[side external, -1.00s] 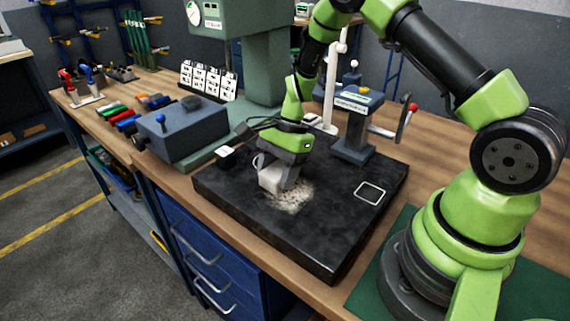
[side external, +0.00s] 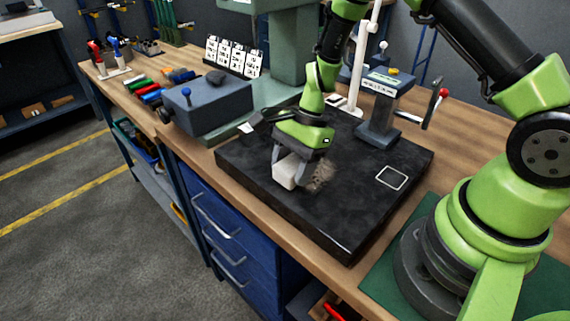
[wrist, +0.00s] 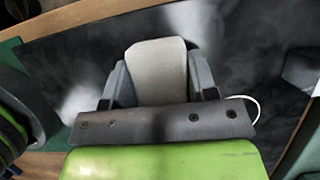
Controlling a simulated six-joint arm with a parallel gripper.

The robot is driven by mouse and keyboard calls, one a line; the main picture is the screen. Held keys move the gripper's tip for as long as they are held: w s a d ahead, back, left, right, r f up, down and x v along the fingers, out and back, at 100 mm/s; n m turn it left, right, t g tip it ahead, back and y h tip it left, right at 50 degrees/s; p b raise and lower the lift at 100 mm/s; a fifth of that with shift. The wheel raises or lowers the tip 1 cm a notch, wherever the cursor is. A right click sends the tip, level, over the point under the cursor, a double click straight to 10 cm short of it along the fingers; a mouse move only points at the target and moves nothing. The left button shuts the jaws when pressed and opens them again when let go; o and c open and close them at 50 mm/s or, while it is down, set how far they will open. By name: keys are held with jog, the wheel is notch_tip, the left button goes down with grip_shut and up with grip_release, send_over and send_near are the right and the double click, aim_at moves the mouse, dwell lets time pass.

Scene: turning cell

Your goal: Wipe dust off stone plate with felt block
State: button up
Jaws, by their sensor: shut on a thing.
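The dark stone plate (side external: 345,215) lies on the wooden bench. My gripper (side external: 292,176) is low over its left-middle part, shut on the pale felt block (side external: 285,171). The block appears to be down on the plate, though its underside is hidden. A small greyish-beige dust patch (side external: 323,174) lies just right of the block, partly behind my gripper. In the wrist view the felt block (wrist: 157,66) sits between both fingers, with pale smudges on the dark surface around it.
A white square outline (side external: 392,178) marks the plate's right side. A grey vise-like block (side external: 207,104) stands to the left. The plate's front part is clear.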

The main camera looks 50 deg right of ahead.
aim_at(323, 164)
jog(key=shift+d, duration=4.65)
jog(key=shift+s, duration=0.7)
jog(key=shift+s+a, duration=0.35)
jog(key=shift+a, duration=5)
jog(key=shift+r, duration=4.1)
